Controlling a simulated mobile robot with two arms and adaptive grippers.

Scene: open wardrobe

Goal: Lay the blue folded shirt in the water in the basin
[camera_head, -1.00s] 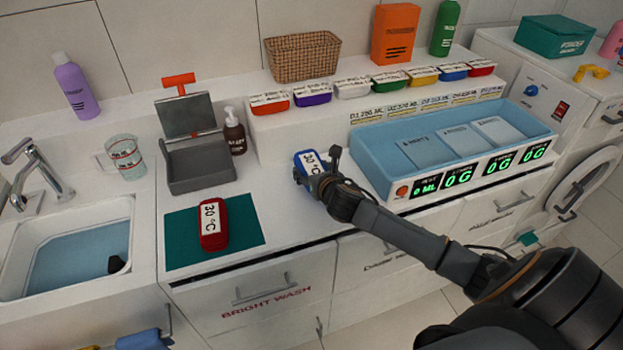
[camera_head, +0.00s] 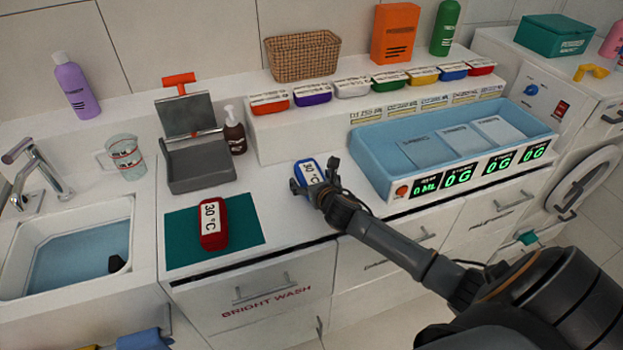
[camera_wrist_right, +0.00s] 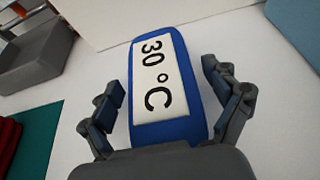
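The blue folded shirt (camera_head: 309,171), with a white "30 °C" label, lies on the white counter near the middle of the head view. My right gripper (camera_head: 314,178) is low over the counter at the shirt. In the right wrist view the shirt (camera_wrist_right: 165,85) lies between the two spread fingers (camera_wrist_right: 165,100), with a gap showing on each side. The gripper is open. The palm hides the shirt's near end. The basin (camera_head: 131,235) is sunk in the counter at the far left and holds blue water (camera_head: 75,258). My left gripper is not in view.
A red folded shirt (camera_head: 212,238) lies on a teal mat (camera_head: 180,250) between the basin and the blue shirt. A grey balance-like box (camera_head: 200,176), a soap bottle (camera_head: 234,132) and a cup (camera_head: 125,160) stand behind. A faucet (camera_head: 38,172) overhangs the basin. A blue tray (camera_head: 385,165) is at right.

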